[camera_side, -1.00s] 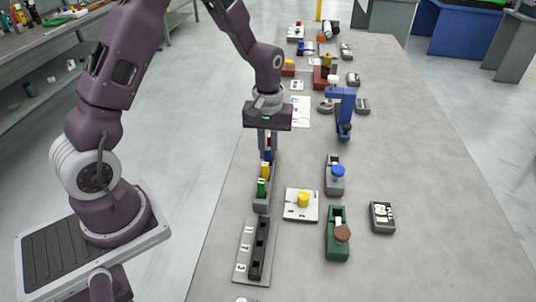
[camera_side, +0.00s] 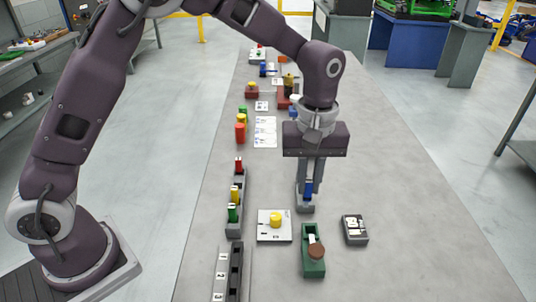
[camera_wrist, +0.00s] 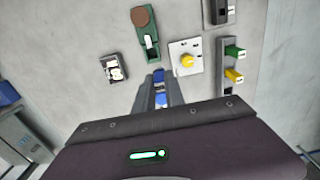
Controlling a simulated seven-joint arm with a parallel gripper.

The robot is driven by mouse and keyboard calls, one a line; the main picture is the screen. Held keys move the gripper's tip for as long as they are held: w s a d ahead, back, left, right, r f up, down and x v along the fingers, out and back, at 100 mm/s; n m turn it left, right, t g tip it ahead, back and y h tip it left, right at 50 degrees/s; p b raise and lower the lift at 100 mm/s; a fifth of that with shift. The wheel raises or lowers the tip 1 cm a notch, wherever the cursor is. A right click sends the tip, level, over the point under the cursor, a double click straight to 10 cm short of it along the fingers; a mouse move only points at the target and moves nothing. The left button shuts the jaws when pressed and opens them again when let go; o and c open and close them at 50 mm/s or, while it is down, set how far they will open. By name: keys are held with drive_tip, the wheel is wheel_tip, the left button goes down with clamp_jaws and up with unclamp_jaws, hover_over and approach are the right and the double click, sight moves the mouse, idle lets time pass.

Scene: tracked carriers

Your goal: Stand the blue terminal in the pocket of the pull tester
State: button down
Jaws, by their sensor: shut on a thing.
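My gripper (camera_side: 310,184) points down, shut on the blue terminal (camera_side: 308,188), which shows low between the fingers. In the wrist view blue shows in two patches between the fingers (camera_wrist: 160,88); I cannot tell how much is terminal and how much is the blue knob behind. The gripper is over a small grey fixture (camera_side: 305,206), mostly hidden by the fingers. Which fixture is the pull tester is not plain. Whether the terminal touches the grey one or its pocket cannot be told.
A dark rail (camera_side: 235,222) at left holds red, yellow and green terminals. A numbered rail (camera_side: 236,270) lies in front. A white plate with a yellow knob (camera_side: 276,219), a green fixture with a brown knob (camera_side: 313,262) and a grey box (camera_side: 355,230) stand nearby. The table's right side is clear.

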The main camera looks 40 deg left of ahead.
drive_tip(key=shift+s+d+f, duration=0.1)
drive_tip(key=shift+d+f, duration=0.3)
drive_tip(key=shift+f, duration=0.3)
drive_tip(key=shift+s+d+f, duration=0.1)
drive_tip(key=shift+d+f, duration=0.3)
drive_tip(key=shift+f, duration=0.35)
drive_tip(key=shift+d+f, duration=0.4)
drive_tip(key=shift+f, duration=0.3)
drive_tip(key=shift+f, duration=1.55)
idle(0.7)
drive_tip(key=c, duration=1.3)
unclamp_jaws()
drive_tip(key=o, duration=0.5)
drive_tip(key=shift+c, duration=0.2)
wheel_tip(320, 180, up, 7)
